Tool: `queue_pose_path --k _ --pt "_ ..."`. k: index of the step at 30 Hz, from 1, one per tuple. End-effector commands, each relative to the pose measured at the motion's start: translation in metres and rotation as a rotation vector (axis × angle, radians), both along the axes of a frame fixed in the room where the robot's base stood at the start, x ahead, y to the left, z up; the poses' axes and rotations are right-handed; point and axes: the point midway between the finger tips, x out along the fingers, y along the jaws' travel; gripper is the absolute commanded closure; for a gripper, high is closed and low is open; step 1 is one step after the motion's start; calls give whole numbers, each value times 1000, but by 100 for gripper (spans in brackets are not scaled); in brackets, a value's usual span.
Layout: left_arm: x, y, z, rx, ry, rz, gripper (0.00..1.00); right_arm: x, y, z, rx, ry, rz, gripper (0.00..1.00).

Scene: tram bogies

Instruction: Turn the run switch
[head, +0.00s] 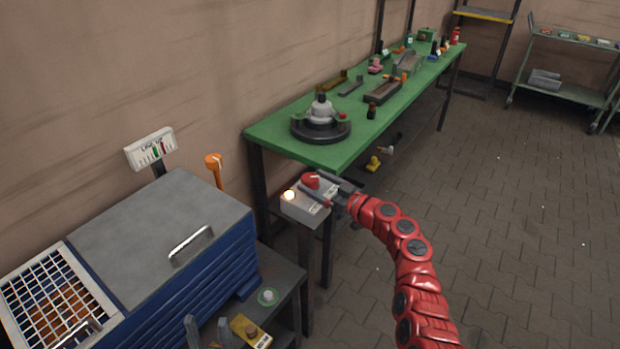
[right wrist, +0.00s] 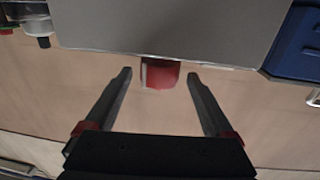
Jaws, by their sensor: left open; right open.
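The run switch's red knob (head: 310,181) sits on a grey box (head: 302,207) on a post, beside the green table's near corner. A small lamp (head: 289,195) on the box glows warm white. My right gripper (head: 322,185) is at the knob, its jaws open with a finger on each side. In the right wrist view the red knob (right wrist: 160,74) lies between the two open fingertips, with a visible gap on both sides. The grey box face (right wrist: 165,30) is above it. My left gripper (head: 208,328) is open at the bottom edge of the head view, mostly cut off.
A blue drawer cabinet (head: 205,265) with a grey top stands at left, with an orange-topped post (head: 214,165) behind it. The green table (head: 330,155) holds a round black turntable fixture (head: 320,127) and several parts.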

Motion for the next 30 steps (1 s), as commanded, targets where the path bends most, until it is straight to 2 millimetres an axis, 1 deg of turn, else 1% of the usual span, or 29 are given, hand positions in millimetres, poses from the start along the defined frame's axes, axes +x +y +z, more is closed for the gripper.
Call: queue_pose_path --k 3,6,18,20,21,23,24,29,30 --pt "0 0 -3 0 0 0 50 8 10 0 -1 -3 5 12" --pt "0 0 -4 0 1 0 50 12 14 0 -1 -1 1 12" --pt "0 0 -4 0 0 0 50 16 17 0 -1 -2 -2 12" --pt "0 0 -4 0 0 0 50 16 17 0 -1 -2 -2 23" --pt "0 0 -4 0 0 0 50 16 17 0 -1 -2 -2 30" --pt "0 0 -4 0 0 0 50 16 17 0 -1 -2 -2 41" --pt "0 0 -4 0 0 0 50 16 17 0 -1 -2 -2 48" --pt "0 0 -4 0 0 0 50 16 17 0 -1 -2 -2 77" --pt "0 0 -4 0 0 0 50 16 17 0 -1 -2 -2 84"
